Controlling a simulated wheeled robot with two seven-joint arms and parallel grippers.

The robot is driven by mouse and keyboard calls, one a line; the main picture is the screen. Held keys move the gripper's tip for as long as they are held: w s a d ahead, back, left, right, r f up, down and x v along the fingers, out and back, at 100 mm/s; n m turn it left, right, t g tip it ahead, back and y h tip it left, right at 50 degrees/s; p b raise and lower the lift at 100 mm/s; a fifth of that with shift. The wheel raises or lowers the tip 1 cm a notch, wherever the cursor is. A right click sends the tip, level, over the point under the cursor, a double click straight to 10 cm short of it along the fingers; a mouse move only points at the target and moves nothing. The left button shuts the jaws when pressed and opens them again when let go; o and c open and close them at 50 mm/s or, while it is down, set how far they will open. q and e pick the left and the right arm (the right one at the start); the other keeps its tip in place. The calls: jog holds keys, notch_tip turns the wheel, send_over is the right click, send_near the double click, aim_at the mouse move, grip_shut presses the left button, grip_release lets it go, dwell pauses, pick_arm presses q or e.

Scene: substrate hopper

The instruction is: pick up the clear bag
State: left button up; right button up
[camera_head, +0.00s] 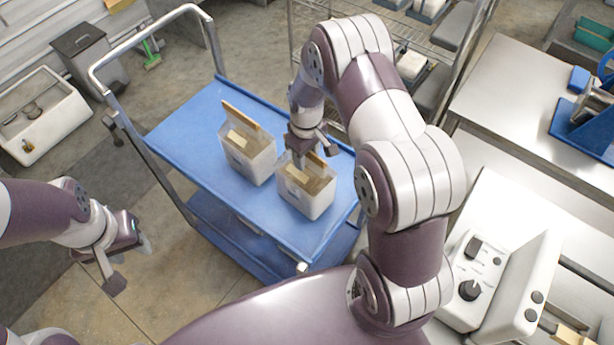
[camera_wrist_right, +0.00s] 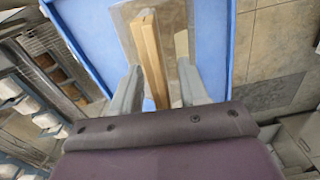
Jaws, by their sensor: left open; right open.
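Two whitish, box-shaped containers with tan strips at their tops stand on the blue cart, a left one (camera_head: 247,160) and a right one (camera_head: 306,198). I cannot tell for sure which is the clear bag. My right gripper (camera_head: 302,160) is open, pointing down at the top of the right container. In the right wrist view, a tan bar (camera_wrist_right: 152,60) with a greyish, see-through sheet (camera_wrist_right: 128,28) lies between the open fingers (camera_wrist_right: 160,88). Contact is not clear. My left gripper (camera_head: 130,262) is open and empty over the floor, left of the cart.
The blue cart (camera_head: 185,135) has a grey handle (camera_head: 140,48) at its left end. A wire shelf (camera_head: 460,45) stands behind, and a steel table (camera_head: 520,90) is at the right. A white sink (camera_head: 45,115) and a grey bin (camera_head: 90,60) are far left.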

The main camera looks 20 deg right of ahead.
jog(key=shift+a, duration=0.15)
jog(key=c, duration=0.4)
jog(key=shift+w, duration=0.15)
grip_shut()
jog(key=shift+w, duration=0.1)
jog(key=shift+w+r, duration=0.1)
